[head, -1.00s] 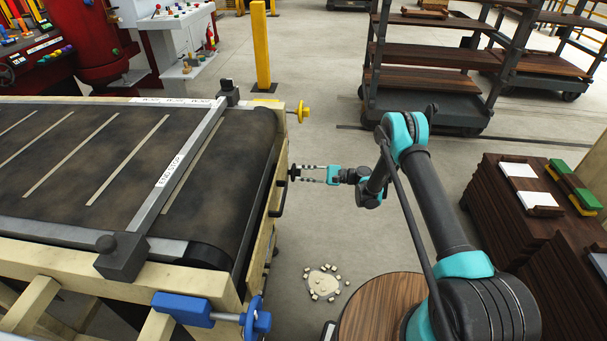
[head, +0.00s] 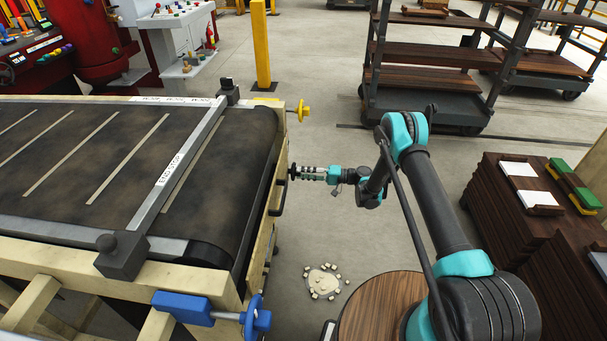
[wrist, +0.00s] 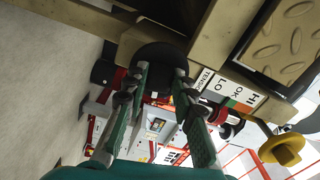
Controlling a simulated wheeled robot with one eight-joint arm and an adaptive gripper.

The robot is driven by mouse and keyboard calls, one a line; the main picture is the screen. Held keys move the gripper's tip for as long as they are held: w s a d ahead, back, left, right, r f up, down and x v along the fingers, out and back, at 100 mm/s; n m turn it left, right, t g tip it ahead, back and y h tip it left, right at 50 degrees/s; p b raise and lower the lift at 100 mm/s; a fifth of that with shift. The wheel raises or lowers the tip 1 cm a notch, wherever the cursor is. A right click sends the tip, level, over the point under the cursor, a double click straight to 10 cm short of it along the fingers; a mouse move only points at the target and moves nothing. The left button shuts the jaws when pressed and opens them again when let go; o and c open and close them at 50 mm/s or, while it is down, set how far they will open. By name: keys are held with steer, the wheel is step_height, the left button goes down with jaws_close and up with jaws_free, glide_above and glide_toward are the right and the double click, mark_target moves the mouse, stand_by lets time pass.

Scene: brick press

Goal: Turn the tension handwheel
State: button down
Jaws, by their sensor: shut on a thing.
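The tension handwheel is a small dark wheel (head: 293,172) on the end frame of the conveyor. In the wrist view it is a black round shape (wrist: 160,55) at the fingertips, beside a TENSION label (wrist: 229,92) with HI, OK and LO bands. My gripper (head: 302,173) meets the wheel from the right in the head view. In the wrist view its two green fingers (wrist: 160,72) are on either side of the wheel, shut on it. The fingers and the frame hide part of the wheel.
A yellow handwheel (head: 303,111) is on the conveyor's far corner and a blue one (head: 257,319) on the near corner. A dark handle (head: 279,198) is beside the tension wheel. Pale crumbs (head: 322,282) lie on the floor below.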

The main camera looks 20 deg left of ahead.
steer(key=shift+w+f+n, duration=0.1)
steer(key=shift+f+n, duration=0.05)
steer(key=shift+n, duration=3.75)
steer(key=shift+w+f+n, duration=0.1)
steer(key=shift+f+n, duration=0.05)
steer(key=shift+n, duration=3.75)
steer(key=c, duration=1.2)
jaws_free()
steer(key=v, duration=1.2)
steer(key=shift+r, duration=0.1)
steer(key=shift+w, duration=0.1)
